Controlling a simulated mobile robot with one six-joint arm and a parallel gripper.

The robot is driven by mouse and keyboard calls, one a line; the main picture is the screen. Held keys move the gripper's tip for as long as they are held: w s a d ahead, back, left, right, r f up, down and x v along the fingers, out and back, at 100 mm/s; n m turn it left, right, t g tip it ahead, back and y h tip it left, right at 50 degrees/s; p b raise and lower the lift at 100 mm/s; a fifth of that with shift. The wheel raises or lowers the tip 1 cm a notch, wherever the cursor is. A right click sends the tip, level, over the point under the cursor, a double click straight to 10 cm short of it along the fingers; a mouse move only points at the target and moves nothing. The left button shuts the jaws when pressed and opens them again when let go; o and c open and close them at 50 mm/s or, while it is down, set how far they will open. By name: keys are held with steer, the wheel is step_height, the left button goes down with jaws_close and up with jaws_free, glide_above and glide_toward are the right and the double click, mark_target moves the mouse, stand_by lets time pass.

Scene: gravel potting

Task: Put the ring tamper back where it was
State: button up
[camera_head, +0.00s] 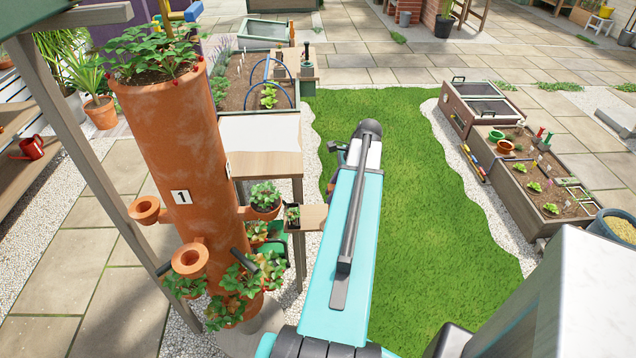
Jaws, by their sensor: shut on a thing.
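I cannot make out the ring tamper in the head view. My turquoise arm reaches forward over the lawn, and its black elbow end and upper links hide what lies behind them. My gripper is not visible. Small blue and orange parts show just left of the arm, too small to tell what they are. A tall terracotta planting tower (180,140) marked "1" stands on the left. It has two empty ring-shaped cups, one at the left (145,208) and one lower at the front (188,260). Several of its other pockets hold leafy plants.
A wooden table (262,165) with a white top section stands behind the tower. A small wooden shelf (312,218) juts out beside my arm. A raised bed (540,190) with pots and tools lies right. The lawn (440,220) between is open.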

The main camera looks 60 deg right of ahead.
steer(key=w+d+p, duration=0.2)
steer(key=w+d, duration=0.3)
steer(key=w, duration=0.3)
steer(key=shift+w+d+f, duration=0.25)
steer(key=shift+d+f, duration=0.15)
steer(key=shift+f, duration=0.05)
steer(key=shift+p, duration=0.3)
steer(key=shift+f+p, duration=0.7)
steer(key=shift+f, duration=1.2)
steer(key=o, duration=1)
steer(key=shift+o, duration=0.2)
steer(key=shift+s+r, duration=0.1)
steer(key=shift+r, duration=0.15)
steer(key=b+v, duration=0.3)
steer(key=v, duration=0.8)
steer(key=shift+r, duration=0.4)
